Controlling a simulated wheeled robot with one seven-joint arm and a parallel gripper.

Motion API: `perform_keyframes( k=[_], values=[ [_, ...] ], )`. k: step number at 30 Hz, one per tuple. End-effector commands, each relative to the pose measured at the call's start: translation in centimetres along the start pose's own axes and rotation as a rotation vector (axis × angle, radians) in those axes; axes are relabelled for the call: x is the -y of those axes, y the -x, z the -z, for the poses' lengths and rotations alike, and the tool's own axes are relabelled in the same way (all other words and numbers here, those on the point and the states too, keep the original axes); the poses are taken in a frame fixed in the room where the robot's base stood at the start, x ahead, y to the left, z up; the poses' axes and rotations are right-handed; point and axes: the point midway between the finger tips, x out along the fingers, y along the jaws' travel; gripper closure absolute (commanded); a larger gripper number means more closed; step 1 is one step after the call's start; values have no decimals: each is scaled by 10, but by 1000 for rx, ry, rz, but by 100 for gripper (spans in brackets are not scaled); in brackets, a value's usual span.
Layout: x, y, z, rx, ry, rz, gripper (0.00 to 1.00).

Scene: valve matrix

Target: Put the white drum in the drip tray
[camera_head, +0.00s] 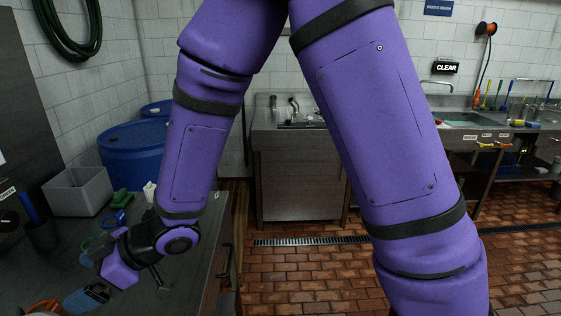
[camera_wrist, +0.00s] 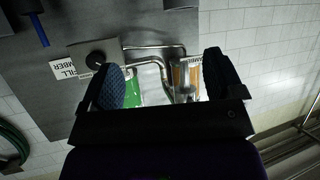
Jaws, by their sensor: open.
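I cannot make out a white drum in either view. No drip tray can be told for sure; an open grey bin (camera_head: 78,192) stands on the left bench. My gripper (camera_wrist: 160,82) is open in the wrist view, its two dark blue padded fingers apart. Between and beyond them show a metal pipe (camera_wrist: 152,58), a green column (camera_wrist: 132,88) and an orange column (camera_wrist: 186,76) on a grey panel. I cannot tell that the fingers touch anything. In the head view my wrist is low over the left bench, and the fingertips are hard to make out.
Blue drums (camera_head: 131,150) stand behind the left bench (camera_head: 190,262). A green object (camera_head: 122,198) and a small white object (camera_head: 151,191) are near the bin. A sink unit (camera_head: 298,170) stands at the back. Brick floor (camera_head: 300,272) is open; my purple arm hides much of the middle.

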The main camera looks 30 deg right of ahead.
Motion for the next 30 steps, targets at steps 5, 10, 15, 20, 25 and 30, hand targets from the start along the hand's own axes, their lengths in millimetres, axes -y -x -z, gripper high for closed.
perform_keyframes(
  k=[5, 10, 15, 20, 25, 30],
  values=[
    [-50, 55, 12, 102, -6, -223, 13],
    [-87, 121, 18, 213, -55, -435, 13],
    [-107, 193, 20, 315, -140, -623, 13],
    [-108, 260, 18, 400, -250, -774, 13],
    [-93, 327, 14, 475, -394, -901, 13],
    [-62, 384, 8, 530, -556, -988, 13]
  ],
)
